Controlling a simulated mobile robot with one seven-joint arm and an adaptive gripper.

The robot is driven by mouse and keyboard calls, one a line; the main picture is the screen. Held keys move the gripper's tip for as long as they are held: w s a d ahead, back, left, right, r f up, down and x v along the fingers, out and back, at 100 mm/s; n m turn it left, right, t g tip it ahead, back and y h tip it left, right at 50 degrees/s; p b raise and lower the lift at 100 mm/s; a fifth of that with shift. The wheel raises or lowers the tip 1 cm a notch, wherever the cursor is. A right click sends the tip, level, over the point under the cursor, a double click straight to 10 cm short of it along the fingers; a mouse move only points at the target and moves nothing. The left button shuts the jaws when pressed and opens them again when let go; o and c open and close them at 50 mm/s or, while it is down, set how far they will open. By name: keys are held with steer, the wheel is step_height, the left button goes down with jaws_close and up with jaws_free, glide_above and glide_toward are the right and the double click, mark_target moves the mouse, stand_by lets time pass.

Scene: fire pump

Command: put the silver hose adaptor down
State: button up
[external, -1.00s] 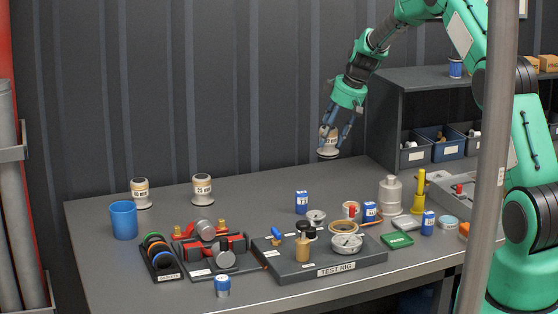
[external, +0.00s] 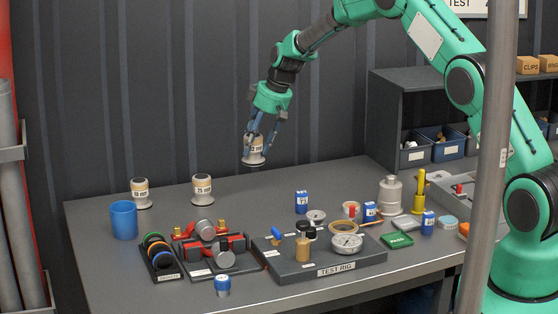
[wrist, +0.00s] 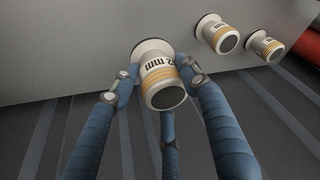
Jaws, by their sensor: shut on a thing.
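The silver hose adaptor (external: 254,151) has a pale band marked in mm and a wide silver flange at its lower end. It also shows in the wrist view (wrist: 161,75), where the label seems to end in "2 mm". My gripper (external: 256,142) is shut on it and holds it upright above the back of the grey workbench (external: 270,182). In the wrist view my blue fingers (wrist: 160,95) close around its sides. Two similar adaptors stand on the bench to the left: one marked 25 mm (external: 202,189) and another (external: 140,193) farther left.
A blue cup (external: 124,220), an O-ring rack (external: 160,257), a red clamp fixture (external: 212,254) and the test rig (external: 320,267) fill the front. A blue-labelled box (external: 301,202) stands mid-bench. The back strip right of the 25 mm adaptor is clear. A dark wall stands behind.

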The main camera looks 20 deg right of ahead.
mark_target(255, 162)
steer(key=shift+f, duration=3.05)
steer(key=shift+f, duration=1.95)
steer(key=shift+b, duration=0.3)
steer(key=o, duration=1.4)
steer(key=shift+f, duration=0.1)
steer(key=shift+o, duration=0.2)
steer(key=v, duration=1.2)
